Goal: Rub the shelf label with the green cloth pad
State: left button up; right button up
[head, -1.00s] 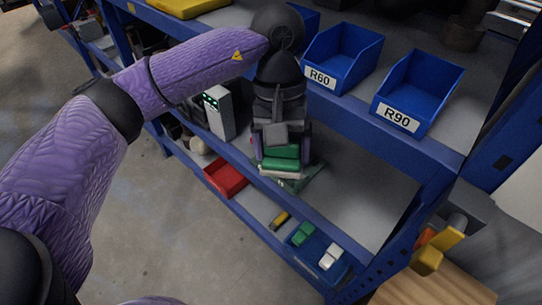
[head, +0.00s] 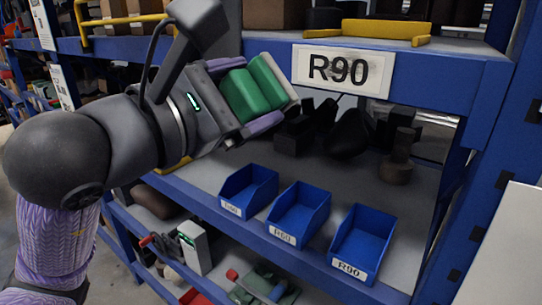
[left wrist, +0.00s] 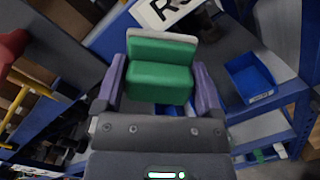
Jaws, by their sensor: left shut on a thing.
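The shelf label (head: 343,69) is a white plate reading R90 on the upper blue shelf beam, with dark smudges over its face. It also shows cut off at the top of the left wrist view (left wrist: 168,10). My left gripper (head: 243,95) is shut on the green cloth pad (head: 240,90), a green block with a pale face, held between purple fingers. The pad is just left of the label, its pale side toward it. Whether they touch is hard to tell; a small gap seems to show. In the left wrist view the pad (left wrist: 160,80) sits squarely between both fingers.
Three blue bins (head: 298,212) stand on the shelf below, the right one labelled R90. Dark parts (head: 396,160) lie behind them. A yellow-edged tray (head: 372,30) sits above the label. A blue upright (head: 500,130) stands to the right.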

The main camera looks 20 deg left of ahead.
aim_at(272, 69)
pick_arm(q)
jog(key=shift+s+a+r, duration=0.15)
jog(key=shift+a+r, duration=0.05)
jog(key=shift+r, duration=0.25)
jog(key=shift+s+a+r, duration=0.15)
jog(key=shift+r, duration=0.25)
jog(key=shift+r+t, duration=0.2)
jog(key=shift+t, duration=0.1)
jog(key=p+x, duration=0.2)
jog(key=x, duration=0.2)
jog(key=shift+w+a+f, duration=0.1)
jog(key=shift+w+f, duration=0.05)
jog(key=shift+w, duration=0.15)
jog(key=shift+w+d+f, duration=0.15)
jog(key=shift+w+d, duration=0.15)
jog(key=shift+w, duration=0.35)
jog(key=shift+x, duration=0.85)
